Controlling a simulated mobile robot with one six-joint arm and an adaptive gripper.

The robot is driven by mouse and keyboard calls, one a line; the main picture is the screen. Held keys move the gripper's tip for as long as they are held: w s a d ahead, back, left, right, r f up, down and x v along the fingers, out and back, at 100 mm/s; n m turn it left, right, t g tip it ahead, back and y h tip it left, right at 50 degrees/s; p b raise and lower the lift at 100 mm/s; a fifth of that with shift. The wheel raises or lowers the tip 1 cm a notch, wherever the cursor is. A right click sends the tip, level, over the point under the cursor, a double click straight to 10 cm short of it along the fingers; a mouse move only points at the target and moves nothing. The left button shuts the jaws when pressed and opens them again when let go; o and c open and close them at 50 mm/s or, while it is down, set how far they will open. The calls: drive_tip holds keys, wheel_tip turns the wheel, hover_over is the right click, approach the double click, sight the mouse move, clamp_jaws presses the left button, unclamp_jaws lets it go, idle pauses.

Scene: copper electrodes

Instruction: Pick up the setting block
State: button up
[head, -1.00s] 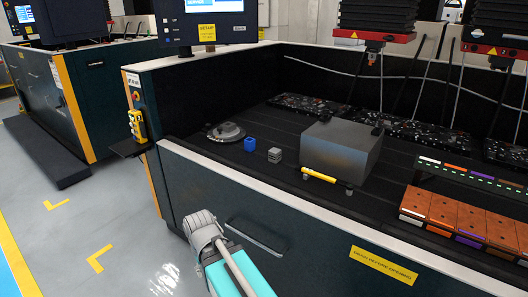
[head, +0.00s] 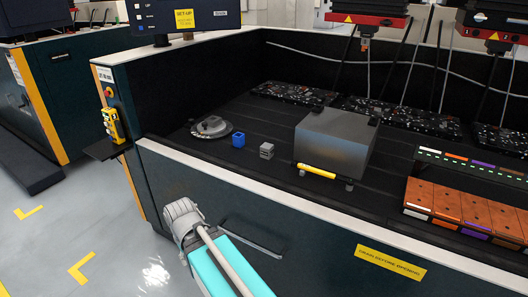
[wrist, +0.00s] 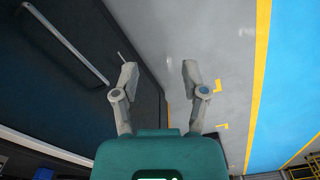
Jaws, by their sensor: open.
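A small grey block with grooved sides (head: 267,150) stands on the dark machine bed. A small blue block (head: 238,140) stands just left of it. No label shows which is the setting block; the grey one looks the likelier. My gripper (wrist: 157,72) is open and empty in the wrist view, its two grey fingers spread over the floor and the dark machine front. In the head view my arm is outside the machine's front wall, well short of both blocks.
A round metal disc (head: 212,127) lies left of the blocks. A large grey block (head: 335,141) with a yellow bar (head: 316,171) in front stands right. An orange electrode rack (head: 462,207) is farther right. The pale front rim (head: 290,205) lies between my arm and the bed.

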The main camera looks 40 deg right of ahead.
drive_tip(key=o, duration=0.5)
drive_tip(key=shift+w+d, duration=0.2)
drive_tip(key=shift+o, duration=0.5)
drive_tip(key=w+d+n+t+h, duration=0.1)
drive_tip(key=w+d+n+h, duration=0.2)
drive_tip(key=w+d, duration=0.6)
drive_tip(key=shift+d+r+n+t+b, duration=0.2)
drive_tip(key=shift+d+n+t+b, duration=0.15)
drive_tip(key=shift+d+n, duration=0.6)
drive_tip(key=w+d+r+n+h, duration=0.1)
drive_tip(key=w+d+n+h, duration=0.1)
drive_tip(key=d, duration=0.4)
drive_tip(key=w+d+r+n+t+h, duration=0.1)
drive_tip(key=w+d+r+n+h, duration=0.1)
drive_tip(key=w+d+n, duration=0.3)
drive_tip(key=w+d+r+n+t+h, duration=0.1)
drive_tip(key=w+d+r+n+h, duration=0.1)
drive_tip(key=w+d, duration=0.3)
drive_tip(key=shift+d+n+b, duration=0.35)
drive_tip(key=shift+d+n, duration=0.4)
drive_tip(key=shift+d, duration=1.3)
drive_tip(key=w+d+r+n+h, duration=0.1)
drive_tip(key=w+d+r+n, duration=0.1)
drive_tip(key=d, duration=0.3)
drive_tip(key=w+d+r+n+t+h, duration=0.1)
drive_tip(key=w+d+r+n+h, duration=0.1)
drive_tip(key=d+n, duration=0.3)
drive_tip(key=shift+w+h, duration=0.3)
drive_tip(key=shift+r, duration=0.1)
